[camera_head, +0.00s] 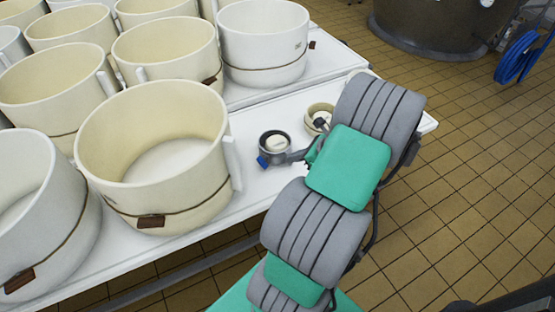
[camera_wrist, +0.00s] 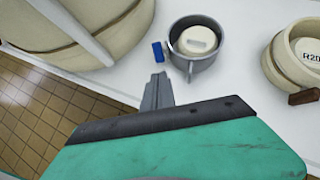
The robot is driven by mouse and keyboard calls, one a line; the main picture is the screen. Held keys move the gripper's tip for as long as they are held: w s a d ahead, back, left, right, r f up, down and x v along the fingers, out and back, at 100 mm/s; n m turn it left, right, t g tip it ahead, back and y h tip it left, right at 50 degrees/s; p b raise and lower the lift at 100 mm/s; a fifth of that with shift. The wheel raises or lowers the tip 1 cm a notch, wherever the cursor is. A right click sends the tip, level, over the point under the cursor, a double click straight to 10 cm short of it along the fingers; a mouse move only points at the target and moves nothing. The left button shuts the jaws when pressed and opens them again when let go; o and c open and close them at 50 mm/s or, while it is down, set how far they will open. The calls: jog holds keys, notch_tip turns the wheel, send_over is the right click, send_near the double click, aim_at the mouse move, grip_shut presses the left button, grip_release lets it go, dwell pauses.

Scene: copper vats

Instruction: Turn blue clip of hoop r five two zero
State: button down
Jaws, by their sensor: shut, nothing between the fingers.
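A small dark-grey hoop (camera_head: 274,146) stands on the white table near its front edge, with a pale round piece inside. In the wrist view the same grey hoop (camera_wrist: 199,42) is at top centre, its label too small to read. Its blue clip (camera_head: 262,162) sticks out on its front left side; it also shows in the wrist view (camera_wrist: 157,51). My gripper (camera_head: 298,156) reaches in from the right beside the hoop, its fingers shut and empty. In the wrist view its fingertips (camera_wrist: 158,82) end just below the clip and hoop, apparently apart from them.
A small cream hoop (camera_head: 319,117) sits behind and right of the grey one; in the wrist view it (camera_wrist: 292,60) bears a partly cut-off label. A large cream vat (camera_head: 150,190) stands close on the left, with several more behind it.

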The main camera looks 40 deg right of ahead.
aim_at(266, 165)
jog(key=b+x, duration=0.2)
jog(key=x, duration=1.1)
jog(key=shift+s, duration=0.1)
